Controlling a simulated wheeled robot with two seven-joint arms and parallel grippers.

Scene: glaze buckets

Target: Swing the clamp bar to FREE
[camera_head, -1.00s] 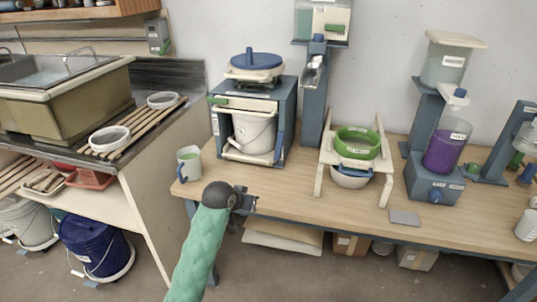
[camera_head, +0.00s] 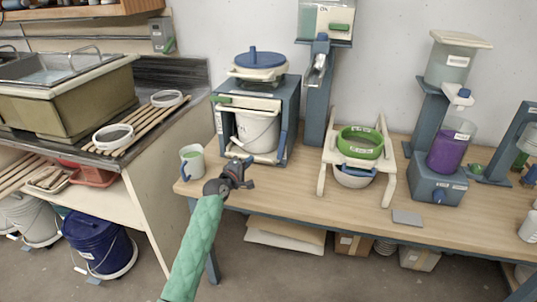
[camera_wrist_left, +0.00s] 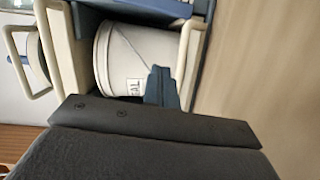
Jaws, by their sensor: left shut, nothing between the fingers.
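A blue frame (camera_head: 291,110) on the bench holds a white bucket (camera_head: 258,131). A cream bar (camera_head: 252,103) with a green end (camera_head: 221,99) crosses the upper front of the frame; I take it for the clamp bar, but I cannot read a FREE mark. A blue handle (camera_head: 281,146) hangs at the frame's right side. My left gripper (camera_head: 243,168) is shut and empty, in front of and below the bucket. In the left wrist view the gripper's fingertips (camera_wrist_left: 163,85) overlap the lower edge of the labelled bucket (camera_wrist_left: 130,60). My right gripper is out of view.
A mug (camera_head: 191,162) stands left of the frame near the bench edge. A grey plate (camera_head: 407,217) lies on the bench front. Bare bench top lies before the stand.

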